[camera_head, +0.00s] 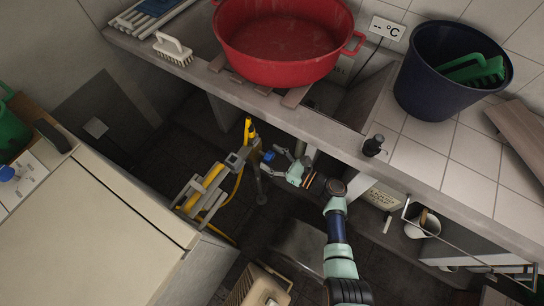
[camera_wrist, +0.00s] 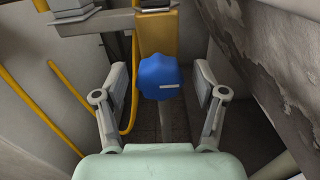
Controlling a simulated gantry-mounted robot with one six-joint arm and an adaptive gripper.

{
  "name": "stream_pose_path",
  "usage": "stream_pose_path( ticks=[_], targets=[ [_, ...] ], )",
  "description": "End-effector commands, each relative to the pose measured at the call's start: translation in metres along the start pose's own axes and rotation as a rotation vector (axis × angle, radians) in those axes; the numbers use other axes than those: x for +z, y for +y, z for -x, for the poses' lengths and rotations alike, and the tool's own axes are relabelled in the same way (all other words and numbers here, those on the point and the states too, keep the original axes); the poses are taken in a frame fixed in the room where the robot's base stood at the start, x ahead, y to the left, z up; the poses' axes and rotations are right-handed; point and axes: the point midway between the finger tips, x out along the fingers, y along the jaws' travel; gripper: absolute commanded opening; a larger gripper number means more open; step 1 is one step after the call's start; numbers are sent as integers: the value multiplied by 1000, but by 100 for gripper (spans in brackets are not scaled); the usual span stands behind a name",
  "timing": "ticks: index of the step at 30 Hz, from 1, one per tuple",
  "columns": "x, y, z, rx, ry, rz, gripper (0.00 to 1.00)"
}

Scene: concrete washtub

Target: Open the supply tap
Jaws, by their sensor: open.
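The supply tap shows as a blue knob (camera_wrist: 160,78) with a pale mark on its front, in the middle of the wrist view. It also shows as a small blue spot (camera_head: 268,155) under the counter in the head view. My gripper (camera_wrist: 161,95) is open, with one finger on each side of the blue knob and visible gaps on both sides. In the head view my gripper (camera_head: 284,163) reaches under the counter toward the knob. A yellow-brown block (camera_wrist: 158,33) stands behind the knob, and a pipe runs down below it.
A yellow hose (camera_wrist: 65,110) curves at the left of the tap. A rough concrete wall (camera_wrist: 262,65) is close on the right. Above, the counter holds a red basin (camera_head: 280,65) and a dark bucket (camera_head: 425,80). A pale cabinet (camera_head: 85,230) stands at the left.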

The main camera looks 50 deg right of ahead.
Motion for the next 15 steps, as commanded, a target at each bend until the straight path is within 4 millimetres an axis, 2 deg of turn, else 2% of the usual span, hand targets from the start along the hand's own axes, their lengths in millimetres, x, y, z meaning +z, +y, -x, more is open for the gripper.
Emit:
stream_pose_path(
  ticks=[9,15],
  targets=[
    [3,0,39,-3,0,-1,71],
    [1,0,58,-1,0,0,71]
  ],
)
